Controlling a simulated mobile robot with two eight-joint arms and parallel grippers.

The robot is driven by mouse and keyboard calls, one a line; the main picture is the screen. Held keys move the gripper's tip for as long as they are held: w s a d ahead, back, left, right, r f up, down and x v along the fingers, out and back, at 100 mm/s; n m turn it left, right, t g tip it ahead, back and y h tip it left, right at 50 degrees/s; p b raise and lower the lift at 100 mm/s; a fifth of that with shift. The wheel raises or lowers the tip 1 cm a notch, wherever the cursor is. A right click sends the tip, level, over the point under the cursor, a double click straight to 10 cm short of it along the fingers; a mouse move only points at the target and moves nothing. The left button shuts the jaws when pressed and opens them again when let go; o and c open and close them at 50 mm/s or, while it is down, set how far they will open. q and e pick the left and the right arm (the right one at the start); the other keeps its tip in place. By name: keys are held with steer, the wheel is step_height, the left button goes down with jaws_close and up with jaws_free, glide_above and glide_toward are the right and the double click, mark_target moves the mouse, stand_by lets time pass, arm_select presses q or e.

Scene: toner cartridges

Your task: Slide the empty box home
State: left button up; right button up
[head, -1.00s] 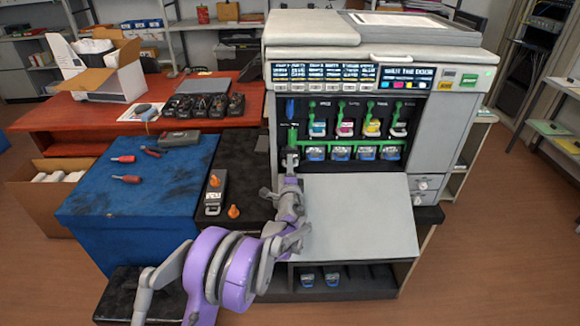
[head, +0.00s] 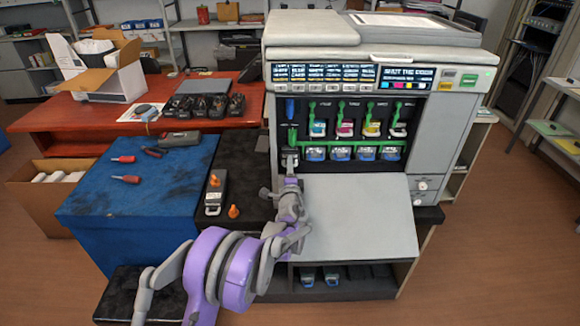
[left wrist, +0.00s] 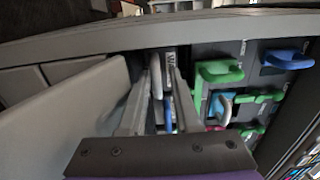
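The grey-and-black printer (head: 440,150) stands open, its front door (head: 355,215) folded down. My left gripper (head: 290,158) is at the lower left of the opening, in line with a row of blue-and-white box ends, below a green lever (head: 292,136). In the left wrist view my gripper (left wrist: 166,85) has its fingers closely around a narrow white-and-blue part, the front of the empty box (left wrist: 168,112). The fingers appear closed on it. They hide much of the box, and how deep it sits cannot be told. My right gripper is out of view.
Green levers (left wrist: 220,72) and a blue lever (left wrist: 288,60) stand close beside my fingers. The door's panel (left wrist: 55,115) lies on the other side. Two boxes (head: 319,278) rest on the shelf below.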

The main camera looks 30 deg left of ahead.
arm_select(q)
steer(key=shift+s+d+f, duration=0.1)
steer(key=shift+d+f, duration=0.05)
steer(key=shift+f, duration=0.05)
steer(key=shift+o, duration=0.8)
steer(key=shift+s+d, duration=0.25)
steer(key=shift+s, duration=0.1)
steer(key=shift+s+d+f, duration=0.1)
steer(key=shift+s+d, duration=0.2)
steer(key=shift+s, duration=0.15)
steer(key=shift+c, duration=0.5)
steer(key=shift+o, duration=0.6)
steer(key=shift+b+v, duration=0.3)
steer(key=shift+v, duration=1.3)
steer(key=shift+s+d, duration=0.3)
steer(key=shift+s, duration=0.4)
